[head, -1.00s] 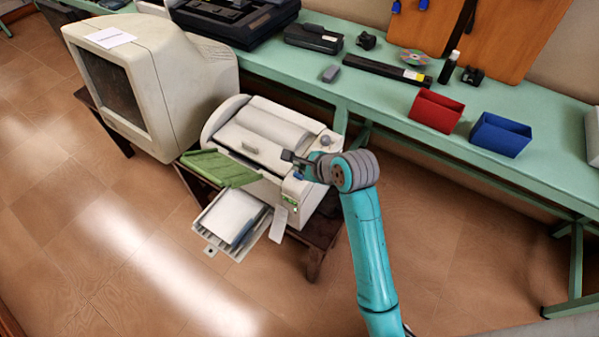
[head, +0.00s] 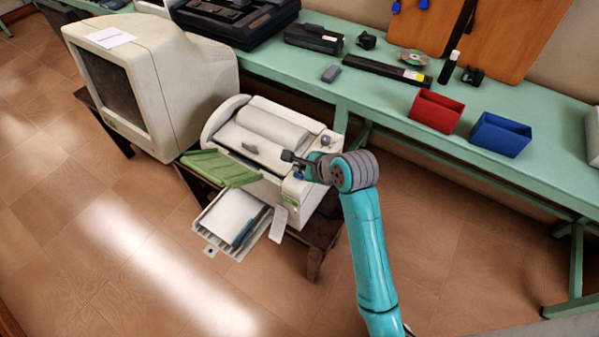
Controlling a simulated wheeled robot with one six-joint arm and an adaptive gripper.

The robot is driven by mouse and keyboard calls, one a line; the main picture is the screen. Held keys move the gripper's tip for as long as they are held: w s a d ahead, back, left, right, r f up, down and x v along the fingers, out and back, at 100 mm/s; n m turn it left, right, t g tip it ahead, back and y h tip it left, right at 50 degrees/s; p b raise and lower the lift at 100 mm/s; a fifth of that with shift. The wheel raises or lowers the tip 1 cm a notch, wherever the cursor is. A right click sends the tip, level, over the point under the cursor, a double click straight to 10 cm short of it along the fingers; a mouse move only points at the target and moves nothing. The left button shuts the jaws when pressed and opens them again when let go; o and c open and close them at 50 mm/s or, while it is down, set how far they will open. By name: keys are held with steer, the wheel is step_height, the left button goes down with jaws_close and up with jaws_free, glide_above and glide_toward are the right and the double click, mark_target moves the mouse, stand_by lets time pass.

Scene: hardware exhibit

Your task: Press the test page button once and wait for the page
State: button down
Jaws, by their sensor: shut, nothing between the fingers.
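A cream printer (head: 262,150) stands on a low dark table, with a green flap (head: 220,168) open on its left side and an output tray (head: 232,220) sticking out at the front. White paper lies in the tray, with something dark beside it. My gripper (head: 288,156) is shut and empty, at the printer's front right corner, over its top edge. A small green-lit panel (head: 291,208) shows on the front face below the gripper. The test page button cannot be made out; whether the gripper touches the printer cannot be told.
A large old monitor (head: 150,80) with a paper note stands left of the printer. A green bench (head: 390,95) behind holds a red bin (head: 436,110), a blue bin (head: 500,134) and small devices. The floor in front is clear.

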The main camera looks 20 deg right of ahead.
steer(key=shift+f, duration=0.35)
